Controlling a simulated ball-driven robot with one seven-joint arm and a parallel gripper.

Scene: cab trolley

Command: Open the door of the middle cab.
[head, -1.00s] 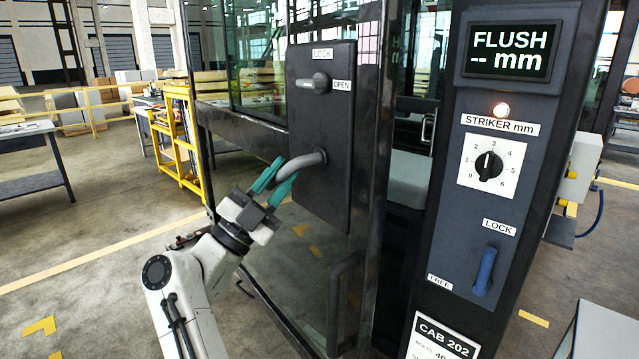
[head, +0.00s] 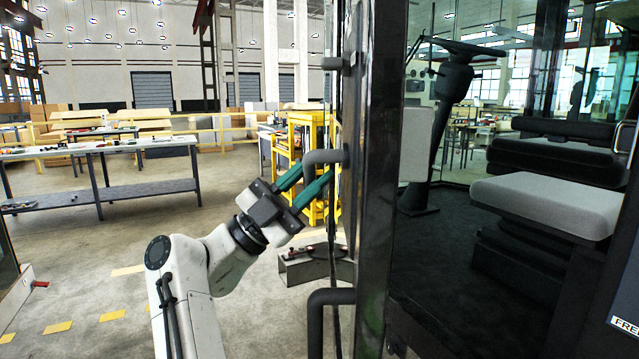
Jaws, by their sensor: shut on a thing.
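The cab door (head: 378,200) stands swung out and is seen nearly edge-on in the head view, as a tall dark frame. Its bent grey handle (head: 322,157) sticks out to the left. My gripper (head: 314,175), with green fingers, is shut on this handle; the exact contact at the fingertips is partly hidden. A small lock knob (head: 331,63) shows edge-on above the handle. To the right of the door, the cab interior is in open view, with a grey seat (head: 545,205) and a steering column (head: 445,110). The door's outer face is hardly visible.
A lower bent bar (head: 318,310) juts from the door below my gripper. A yellow rack (head: 305,140) and a grey box (head: 312,268) stand behind the gripper. A workbench (head: 100,150) is at the left. The floor between is clear.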

